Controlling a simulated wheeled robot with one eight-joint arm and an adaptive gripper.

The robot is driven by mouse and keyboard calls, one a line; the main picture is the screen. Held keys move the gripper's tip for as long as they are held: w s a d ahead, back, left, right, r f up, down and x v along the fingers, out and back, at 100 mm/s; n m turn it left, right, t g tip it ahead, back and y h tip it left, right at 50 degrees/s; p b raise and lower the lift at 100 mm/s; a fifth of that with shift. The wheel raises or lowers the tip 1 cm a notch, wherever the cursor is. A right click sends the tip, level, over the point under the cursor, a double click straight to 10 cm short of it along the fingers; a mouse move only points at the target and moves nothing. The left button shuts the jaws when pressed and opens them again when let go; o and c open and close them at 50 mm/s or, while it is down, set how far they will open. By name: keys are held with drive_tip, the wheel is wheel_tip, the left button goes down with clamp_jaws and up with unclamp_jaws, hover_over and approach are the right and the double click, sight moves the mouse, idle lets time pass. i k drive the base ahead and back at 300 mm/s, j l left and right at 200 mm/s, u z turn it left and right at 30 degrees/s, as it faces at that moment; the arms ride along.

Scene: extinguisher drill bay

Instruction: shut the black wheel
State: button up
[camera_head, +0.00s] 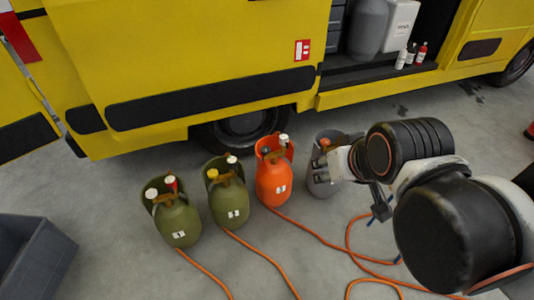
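Several gas cylinders stand upright in a row on the floor. The grey cylinder (318,186) is at the right end, with a small reddish knob (325,142) at its top. My gripper (320,170) is in front of this cylinder's upper part and hides some of it. I cannot tell whether it touches the cylinder or whether its fingers are apart.
Two olive cylinders (179,222) (229,206) stand further left, one with a yellow wheel (212,174). Orange hoses (320,238) cross the floor in front. A yellow van (190,60) stands close behind. A grey bin (40,262) is at the lower left.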

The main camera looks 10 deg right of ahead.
sight(265, 150)
drive_tip(key=i+l+u, duration=0.35)
drive_tip(key=l, duration=0.25)
drive_tip(key=i+l+u, duration=0.3)
drive_tip(key=l, duration=0.35)
drive_tip(key=i+l+u, duration=0.15)
drive_tip(key=l, duration=0.2)
drive_tip(key=i+l+u, duration=0.2)
drive_tip(key=l, duration=0.2)
drive_tip(key=k, duration=0.1)
